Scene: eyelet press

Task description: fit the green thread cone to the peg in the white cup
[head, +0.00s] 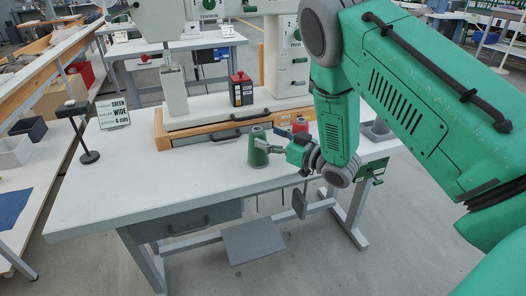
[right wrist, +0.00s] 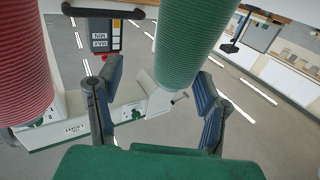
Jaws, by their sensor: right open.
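The green thread cone (head: 257,149) stands upright on the white table, near the front of the wooden machine base. It also shows large in the right wrist view (right wrist: 190,45), in front of and partly between the spread fingers. My right gripper (head: 278,149) is open and close to the cone's right side in the head view; I see no grip on it. In the right wrist view the two dark blue fingers (right wrist: 158,105) are wide apart. I cannot make out the white cup or its peg in either view. My left gripper is not in view.
A red cone (head: 300,125) stands just behind my right gripper and fills the left of the wrist view (right wrist: 24,65). A black stand (head: 88,156) and a sign (head: 112,112) are left. The table's front left is clear.

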